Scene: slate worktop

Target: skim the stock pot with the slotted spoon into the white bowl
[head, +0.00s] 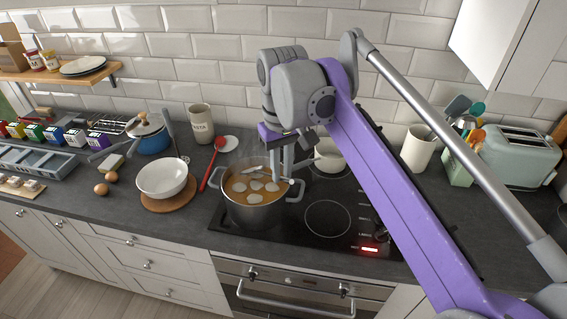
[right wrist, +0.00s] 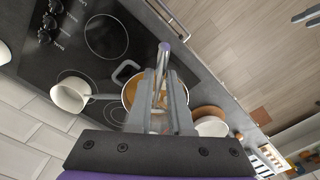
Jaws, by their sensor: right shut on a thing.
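The stock pot (head: 256,214) stands on the left of the hob, its orange-brown stock dotted with several pale foam patches (head: 255,185). It also shows behind the fingers in the right wrist view (right wrist: 128,94). My right gripper (head: 280,168) is over the pot's back right side, shut on the slotted spoon's metal handle (right wrist: 163,58). The spoon's head is not clearly visible. The white bowl (head: 162,176) stands upright left of the pot on a round wooden board (head: 172,205); its inside looks empty. Two grey prongs, apparently my left gripper (right wrist: 306,17), show apart at the right wrist view's corner.
A white saucepan (head: 329,158) is behind the pot, close to my right gripper. A red spoon (head: 212,166) lies between bowl and pot. Eggs (head: 101,189) and a blue pot (head: 152,142) are farther left. The hob's front right ring (head: 327,218) is clear.

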